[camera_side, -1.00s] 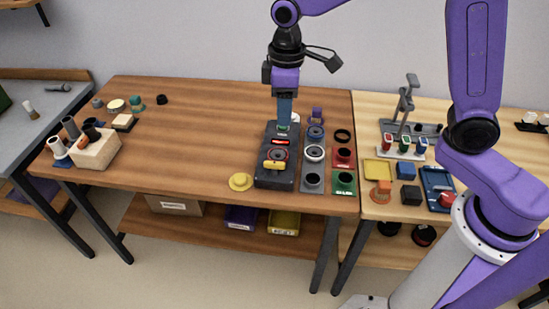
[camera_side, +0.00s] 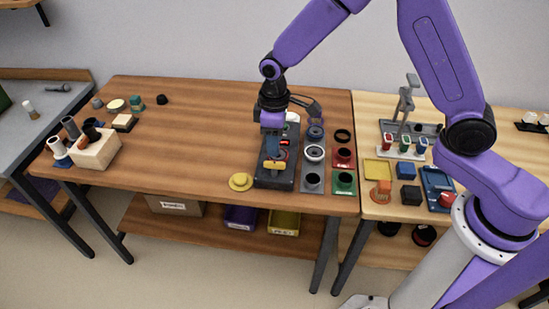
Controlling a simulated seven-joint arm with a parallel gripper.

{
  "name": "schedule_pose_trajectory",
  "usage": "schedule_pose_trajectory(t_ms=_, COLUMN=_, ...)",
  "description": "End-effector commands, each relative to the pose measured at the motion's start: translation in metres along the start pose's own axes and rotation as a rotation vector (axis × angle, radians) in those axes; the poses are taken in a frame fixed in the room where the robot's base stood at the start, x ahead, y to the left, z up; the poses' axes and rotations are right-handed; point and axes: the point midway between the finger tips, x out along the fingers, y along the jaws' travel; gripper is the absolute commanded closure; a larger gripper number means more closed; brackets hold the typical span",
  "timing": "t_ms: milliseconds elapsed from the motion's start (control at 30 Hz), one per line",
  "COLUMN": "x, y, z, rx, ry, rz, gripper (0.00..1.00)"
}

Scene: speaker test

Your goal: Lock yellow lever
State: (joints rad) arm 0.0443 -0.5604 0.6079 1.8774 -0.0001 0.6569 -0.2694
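The yellow lever (camera_side: 274,167) sits near the front of a dark box-shaped device (camera_side: 264,182) on the wooden table. It lies roughly crosswise on the device's top. My gripper (camera_side: 273,155) points down over the device, with its fingertips just behind the lever in the picture. I cannot tell whether they touch it. The fingers overlap in this view, so their opening is not visible. They hide part of the round dial around the lever. A small red display (camera_side: 285,142) shows to the right of the fingers.
Round-holed blocks, grey, red and green (camera_side: 344,183), stand close to the device's right. A yellow knob-like piece (camera_side: 240,181) lies at its front left. A beige block (camera_side: 96,150) with tubes stands at far left. The table between is clear.

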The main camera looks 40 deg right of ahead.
Motion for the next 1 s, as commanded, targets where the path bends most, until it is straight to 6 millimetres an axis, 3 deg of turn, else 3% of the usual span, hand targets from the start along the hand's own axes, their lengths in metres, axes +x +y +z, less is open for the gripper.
schedule_pose_trajectory(t_ms=100, x=0.024, y=0.000, z=0.001, rx=0.000, ry=-0.005, rz=-0.001, gripper=0.61)
schedule_pose_trajectory(t_ms=333, x=0.055, y=0.000, z=0.001, rx=0.000, ry=-0.002, rz=-0.001, gripper=0.61)
schedule_pose_trajectory(t_ms=800, x=0.067, y=0.000, z=0.000, rx=0.000, ry=0.001, rz=0.000, gripper=0.61)
schedule_pose_trajectory(t_ms=833, x=0.067, y=0.000, z=0.000, rx=0.000, ry=0.001, rz=0.000, gripper=0.64)
schedule_pose_trajectory(t_ms=933, x=0.067, y=0.000, z=0.000, rx=0.000, ry=0.001, rz=0.000, gripper=0.96)
schedule_pose_trajectory(t_ms=1000, x=0.067, y=0.000, z=0.000, rx=0.000, ry=0.001, rz=0.000, gripper=1.00)
